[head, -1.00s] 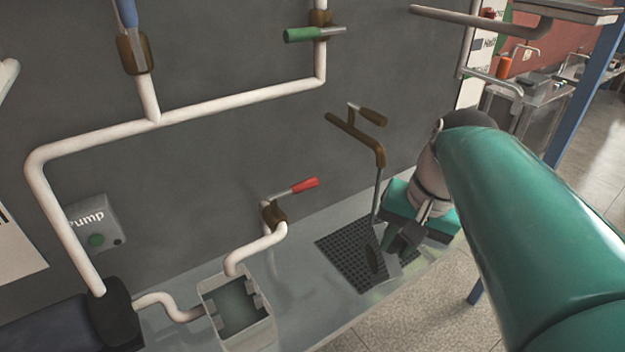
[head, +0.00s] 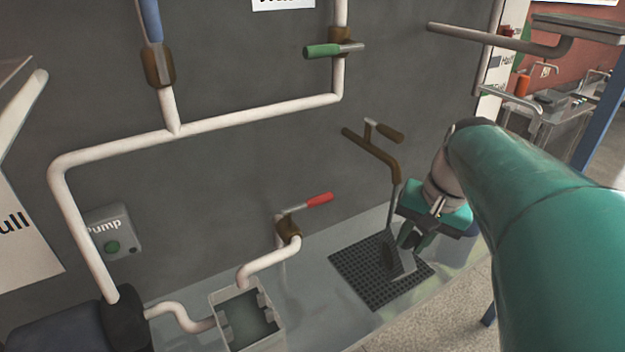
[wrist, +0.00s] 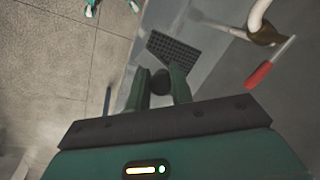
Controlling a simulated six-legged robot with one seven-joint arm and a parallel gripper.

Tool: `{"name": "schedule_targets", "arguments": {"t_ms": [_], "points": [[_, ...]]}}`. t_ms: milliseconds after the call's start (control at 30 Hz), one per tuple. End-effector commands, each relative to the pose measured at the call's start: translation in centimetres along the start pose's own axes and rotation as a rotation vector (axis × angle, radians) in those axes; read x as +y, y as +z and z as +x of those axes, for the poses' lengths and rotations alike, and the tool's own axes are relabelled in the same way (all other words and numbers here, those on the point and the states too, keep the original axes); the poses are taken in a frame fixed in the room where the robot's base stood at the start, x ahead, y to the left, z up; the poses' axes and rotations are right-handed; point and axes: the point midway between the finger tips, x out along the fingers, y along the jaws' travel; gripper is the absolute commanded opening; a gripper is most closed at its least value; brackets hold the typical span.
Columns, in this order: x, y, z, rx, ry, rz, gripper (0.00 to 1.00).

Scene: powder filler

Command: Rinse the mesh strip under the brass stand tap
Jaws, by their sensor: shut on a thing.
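The brass stand tap (head: 375,155) juts from the dark wall at right of centre in the head view, its lever above. A thin grey vertical line (head: 394,208) drops from its spout; I cannot tell whether it is water or pipe. My gripper (head: 408,244) is just right of this line, low over the black floor grate (head: 360,275). It is shut on a flat grey piece, apparently the mesh strip (head: 403,265), which hangs tilted over the grate. In the wrist view my gripper (wrist: 162,84) has a dark round shape between its fingers; the strip is not clear there.
A red-handled valve (head: 305,204) stands above an open pale box (head: 247,318) to the left. White pipes, a green-handled valve (head: 335,50) and a pump button box (head: 112,232) are on the wall. The ledge between box and grate (head: 315,265) is clear.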

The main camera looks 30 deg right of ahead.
Motion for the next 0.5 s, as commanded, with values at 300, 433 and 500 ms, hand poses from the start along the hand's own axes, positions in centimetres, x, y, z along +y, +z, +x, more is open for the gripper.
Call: {"name": "schedule_targets", "arguments": {"t_ms": [300,433,500], "points": [[-0.3,-2.9,0.9,-0.002,0.0,0.001,0.0],[-0.3,-4.0,1.2,-0.002,0.001,0.0,0.0],[-0.4,-4.6,1.4,-0.002,0.001,0.001,0.0]]}}
